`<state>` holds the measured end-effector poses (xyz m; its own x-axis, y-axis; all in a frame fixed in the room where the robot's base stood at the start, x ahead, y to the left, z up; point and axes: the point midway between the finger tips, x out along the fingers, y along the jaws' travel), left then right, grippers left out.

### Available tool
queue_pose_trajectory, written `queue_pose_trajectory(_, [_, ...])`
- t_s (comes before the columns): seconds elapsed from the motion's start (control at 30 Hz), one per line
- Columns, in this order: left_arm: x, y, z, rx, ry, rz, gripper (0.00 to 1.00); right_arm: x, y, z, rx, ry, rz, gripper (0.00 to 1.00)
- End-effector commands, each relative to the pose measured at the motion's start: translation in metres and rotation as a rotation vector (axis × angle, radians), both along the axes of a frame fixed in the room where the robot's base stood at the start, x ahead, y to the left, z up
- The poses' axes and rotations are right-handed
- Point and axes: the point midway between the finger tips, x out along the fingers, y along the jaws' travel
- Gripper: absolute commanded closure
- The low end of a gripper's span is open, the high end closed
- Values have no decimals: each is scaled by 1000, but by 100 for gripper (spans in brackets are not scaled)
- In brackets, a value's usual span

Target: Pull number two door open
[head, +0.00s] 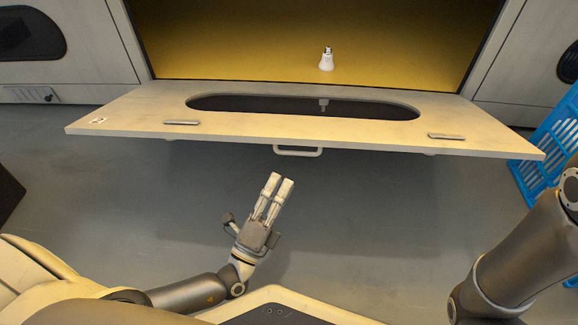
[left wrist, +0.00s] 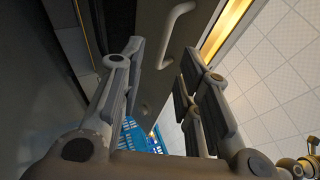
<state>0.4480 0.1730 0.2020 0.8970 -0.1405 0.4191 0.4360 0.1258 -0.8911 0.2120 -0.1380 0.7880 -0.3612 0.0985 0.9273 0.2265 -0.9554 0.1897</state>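A pale drop-down door (head: 140,120) with a long oval window hangs folded down, lying about flat in front of a yellow-lined compartment. Its U-shaped handle (head: 298,151) sits at the middle of its front edge. A small label (head: 98,120) is at its left corner, too small to read. My left gripper (head: 279,180) is below the handle, apart from it. In the left wrist view its fingers (left wrist: 162,55) are spread and empty, with the handle (left wrist: 177,35) beyond the tips. My right arm shows at the lower right, but its gripper is out of frame.
A white bulb (head: 327,60) stands on the yellow compartment floor (head: 230,50). A blue slatted crate (head: 540,150) is at the right, by the door's right end. Neighbouring closed doors (head: 70,75) flank the opening. The grey floor (head: 130,200) below the door is largely clear.

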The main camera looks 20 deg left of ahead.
Motion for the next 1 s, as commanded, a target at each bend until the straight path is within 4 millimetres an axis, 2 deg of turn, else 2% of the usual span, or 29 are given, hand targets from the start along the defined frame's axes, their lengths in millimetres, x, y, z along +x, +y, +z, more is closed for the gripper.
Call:
queue_pose_trajectory(0.1, [-18,3,-9,2,2,0,69,0,0,0,-1,-1,0,50])
queue_pose_trajectory(0.3, [-31,6,-15,2,1,1,69,0,0,0,-1,-1,0,50])
queue_pose_trajectory(1.0, [-32,5,-16,1,1,1,69,0,0,0,-1,-1,0,50])
